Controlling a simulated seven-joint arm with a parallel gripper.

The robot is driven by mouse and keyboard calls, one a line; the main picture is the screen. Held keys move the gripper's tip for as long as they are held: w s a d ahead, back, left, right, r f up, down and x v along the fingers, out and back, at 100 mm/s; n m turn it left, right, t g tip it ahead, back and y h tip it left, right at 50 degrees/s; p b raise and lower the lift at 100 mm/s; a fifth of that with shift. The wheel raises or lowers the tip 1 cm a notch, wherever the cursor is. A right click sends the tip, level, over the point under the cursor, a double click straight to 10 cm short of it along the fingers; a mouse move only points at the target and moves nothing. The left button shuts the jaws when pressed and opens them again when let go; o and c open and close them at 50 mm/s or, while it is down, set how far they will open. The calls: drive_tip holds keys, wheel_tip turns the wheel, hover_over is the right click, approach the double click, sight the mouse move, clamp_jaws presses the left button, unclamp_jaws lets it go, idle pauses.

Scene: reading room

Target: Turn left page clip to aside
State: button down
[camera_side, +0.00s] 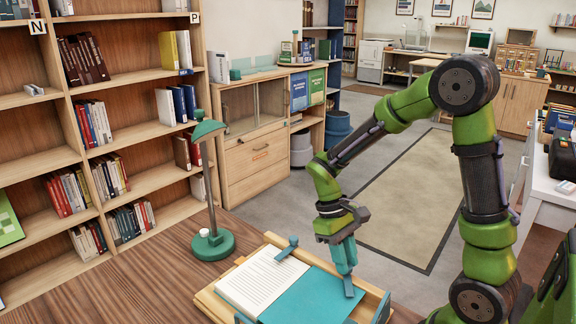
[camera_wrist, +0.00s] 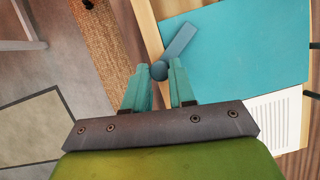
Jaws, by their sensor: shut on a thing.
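An open book lies in a wooden cradle (camera_side: 215,303), with a printed white page (camera_side: 262,280) and a plain teal page (camera_side: 305,303). One blue page clip (camera_side: 349,288) lies over the edge of the teal page; in the wrist view the same clip (camera_wrist: 181,40) points inward across the page. A second blue clip (camera_side: 287,250) lies over the white page's edge. My gripper (camera_side: 347,270) points down at the teal-page clip. In the wrist view its teal fingers (camera_wrist: 160,78) are on either side of the clip's round knob. I cannot tell which clip counts as left.
The cradle stands on a wooden desk (camera_side: 120,275). A green lamp (camera_side: 212,243) stands behind it to the left. Bookshelves (camera_side: 50,155) rise at the left.

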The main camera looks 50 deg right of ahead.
drive_tip(key=n, duration=0.2)
drive_tip(key=n+h, duration=0.2)
drive_tip(key=n, duration=0.1)
drive_tip(key=shift+a+n, duration=0.25)
drive_tip(key=shift+n, duration=0.05)
drive_tip(key=n, duration=0.2)
drive_tip(key=n+t+h, duration=0.1)
drive_tip(key=n, duration=0.1)
drive_tip(key=shift+s+a+n+h, duration=0.1)
drive_tip(key=shift+a+n+h, duration=0.05)
drive_tip(key=shift+n+h, duration=0.2)
drive_tip(key=shift+n+t, duration=0.25)
drive_tip(key=shift+t, duration=0.05)
drive_tip(key=c, duration=0.9)
unclamp_jaws()
drive_tip(key=shift+c, duration=0.2)
drive_tip(key=v, duration=1.6)
drive_tip(key=shift+a+r, duration=0.2)
drive_tip(key=shift+r, duration=0.15)
